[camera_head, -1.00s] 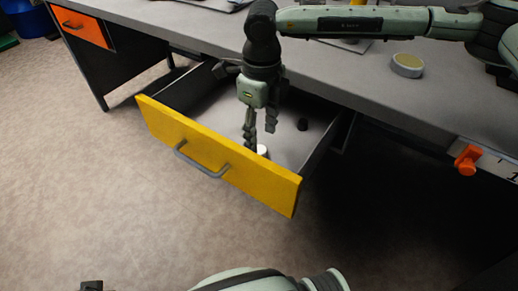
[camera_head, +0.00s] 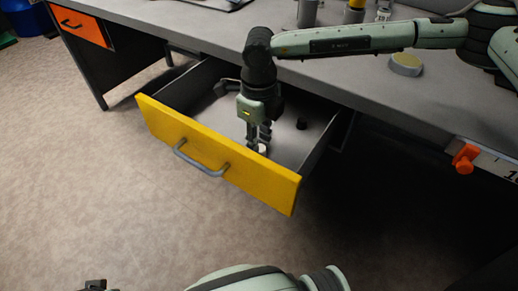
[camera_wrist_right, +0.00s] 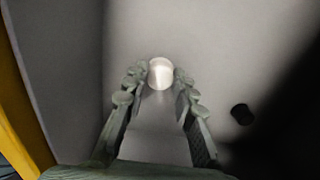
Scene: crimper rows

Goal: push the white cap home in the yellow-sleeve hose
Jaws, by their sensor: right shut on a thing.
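The white cap (camera_head: 262,149) is inside the open drawer, close behind its yellow front. In the right wrist view the round cap (camera_wrist_right: 160,73) sits between the two fingertips. My right gripper (camera_head: 258,142) points down into the drawer and is shut on the cap. On the desk at the top edge, an upright grey piece with a yellow band (camera_head: 355,14) looks like the yellow-sleeve hose; its top is cut off by the frame.
The open drawer (camera_head: 215,160) has side walls around my right gripper. A small black piece (camera_head: 302,124) lies in it, right of the gripper. On the grey desk (camera_head: 150,25) stand another grey upright (camera_head: 307,12) and a round disc (camera_head: 406,64). An orange knob (camera_head: 465,157) is at right.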

